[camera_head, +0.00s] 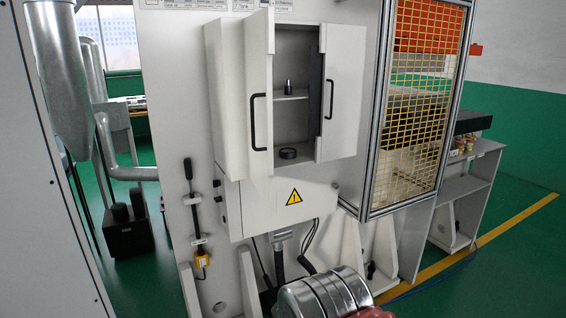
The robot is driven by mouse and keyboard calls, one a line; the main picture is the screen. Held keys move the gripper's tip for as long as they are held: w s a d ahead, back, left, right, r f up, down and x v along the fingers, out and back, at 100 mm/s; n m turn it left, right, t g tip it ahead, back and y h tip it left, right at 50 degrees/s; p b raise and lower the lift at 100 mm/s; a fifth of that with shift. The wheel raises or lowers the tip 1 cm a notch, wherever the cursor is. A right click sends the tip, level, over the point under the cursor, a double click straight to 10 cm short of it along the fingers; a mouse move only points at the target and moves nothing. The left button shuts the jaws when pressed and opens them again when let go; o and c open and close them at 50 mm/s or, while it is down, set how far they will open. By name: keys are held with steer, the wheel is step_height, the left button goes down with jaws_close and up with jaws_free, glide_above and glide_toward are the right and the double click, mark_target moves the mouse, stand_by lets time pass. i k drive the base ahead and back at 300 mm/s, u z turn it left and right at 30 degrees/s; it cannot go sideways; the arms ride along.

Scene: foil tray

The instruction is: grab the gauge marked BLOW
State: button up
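A white wall cabinet (239,148) stands open on the machine's front panel, with its two doors swung outward. A small dark upright cylinder (288,88) stands on its middle shelf (292,98). A low black ring (288,153) lies on the cabinet floor. Either could be a gauge, but I read no BLOW marking on them or anywhere else, so I cannot tell which is the marked one. The edges of the doors may hide more of the inside. My gripper is not in view.
The open doors have black handles (257,122) and flank the cabinet opening. A yellow mesh guard (415,110) in a metal frame stands to the right. Below the cabinet is a white box with a warning triangle (294,197). Green floor (500,262) shows at right.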

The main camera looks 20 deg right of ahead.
mark_target(288, 153)
steer(key=k, duration=0.6)
steer(key=z, duration=0.5)
steer(key=i, duration=0.8)
steer(key=z, duration=0.55)
steer(key=i, duration=1.6)
steer(key=u, duration=1.1)
steer(key=i, duration=0.4)
